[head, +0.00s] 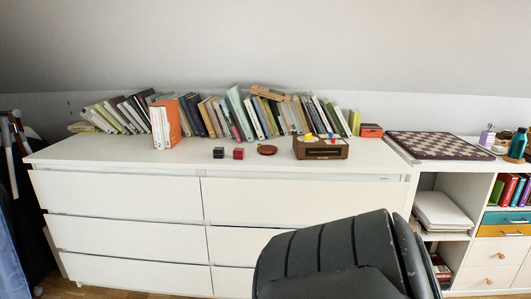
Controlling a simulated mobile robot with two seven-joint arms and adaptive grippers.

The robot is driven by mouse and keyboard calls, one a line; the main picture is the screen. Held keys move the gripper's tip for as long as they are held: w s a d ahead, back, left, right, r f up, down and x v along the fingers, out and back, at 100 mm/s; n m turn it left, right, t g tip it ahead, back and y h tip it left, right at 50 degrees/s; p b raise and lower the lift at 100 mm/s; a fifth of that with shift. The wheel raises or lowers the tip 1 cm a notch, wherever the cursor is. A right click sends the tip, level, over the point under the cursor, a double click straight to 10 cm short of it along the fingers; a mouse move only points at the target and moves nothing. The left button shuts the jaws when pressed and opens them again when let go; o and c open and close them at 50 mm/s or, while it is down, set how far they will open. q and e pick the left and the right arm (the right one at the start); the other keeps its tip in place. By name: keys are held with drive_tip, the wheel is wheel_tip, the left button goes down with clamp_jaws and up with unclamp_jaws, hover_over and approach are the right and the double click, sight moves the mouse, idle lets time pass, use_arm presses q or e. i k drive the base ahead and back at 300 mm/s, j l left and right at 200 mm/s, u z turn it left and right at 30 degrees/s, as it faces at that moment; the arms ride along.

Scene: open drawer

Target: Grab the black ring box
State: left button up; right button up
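A small black ring box (218,152) sits on top of the white dresser (120,150), near its middle. It looks shut, though it is small in the head view. A small dark red box (238,153) stands just to its right, with a narrow gap between them. Neither my left nor my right gripper shows in the head view.
A round brown wooden piece (267,150) and a brown box with coloured items (320,148) lie further right. An orange-and-white book (165,125) stands left, before a row of leaning books. A dark chair-like back (340,255) blocks the dresser's lower right front.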

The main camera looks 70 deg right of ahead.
sight(218, 152)
drive_tip(key=z, duration=2.1)
